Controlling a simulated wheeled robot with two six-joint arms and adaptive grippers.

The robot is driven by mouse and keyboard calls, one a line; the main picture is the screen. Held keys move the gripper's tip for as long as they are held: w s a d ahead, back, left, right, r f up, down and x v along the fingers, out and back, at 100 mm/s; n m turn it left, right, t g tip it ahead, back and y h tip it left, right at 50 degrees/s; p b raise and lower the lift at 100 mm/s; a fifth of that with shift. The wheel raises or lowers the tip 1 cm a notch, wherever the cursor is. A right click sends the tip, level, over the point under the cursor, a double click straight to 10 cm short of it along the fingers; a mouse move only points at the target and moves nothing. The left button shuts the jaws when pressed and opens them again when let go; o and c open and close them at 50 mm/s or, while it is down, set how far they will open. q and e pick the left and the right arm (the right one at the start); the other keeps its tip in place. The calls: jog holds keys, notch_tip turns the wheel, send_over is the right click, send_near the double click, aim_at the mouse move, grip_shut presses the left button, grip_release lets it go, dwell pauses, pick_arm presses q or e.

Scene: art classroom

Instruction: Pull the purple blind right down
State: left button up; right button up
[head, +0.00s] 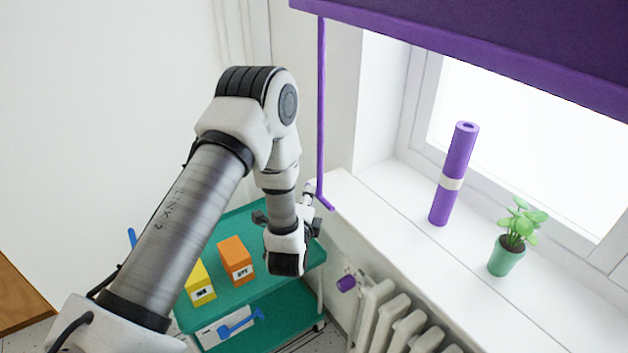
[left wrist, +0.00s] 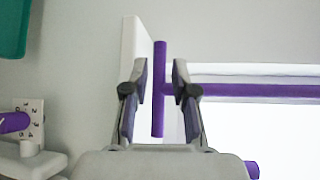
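The purple blind (head: 480,45) covers only the top of the window; its lower edge slants across the upper right. A thin purple pull rod (head: 321,100) hangs from its left end to a short purple crossbar (head: 325,202) near the sill corner. My left gripper (head: 311,200) is at the crossbar, partly hidden by my own wrist. In the left wrist view its fingers (left wrist: 160,85) are open, with the crossbar (left wrist: 158,110) appearing between them and gaps on both sides. I cannot tell how deep the bar sits. The rod (left wrist: 240,90) runs right from it. My right gripper is not in view.
A purple roll (head: 454,175) and a potted plant (head: 505,255) stand on the white windowsill (head: 400,230). Below it are a radiator (head: 390,320) and a purple valve knob (head: 346,283). A teal trolley (head: 270,292) holds an orange box (head: 236,260) and a yellow box (head: 199,283).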

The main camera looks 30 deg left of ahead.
pick_arm(q)
jog(key=x, duration=0.3)
jog(key=shift+w+a+f+p, duration=0.1)
jog(key=shift+w+p, duration=0.25)
jog(key=shift+w, duration=0.05)
jog(key=shift+w+a, duration=0.25)
jog(key=shift+w, duration=0.05)
grip_shut()
jog(key=shift+f, duration=0.1)
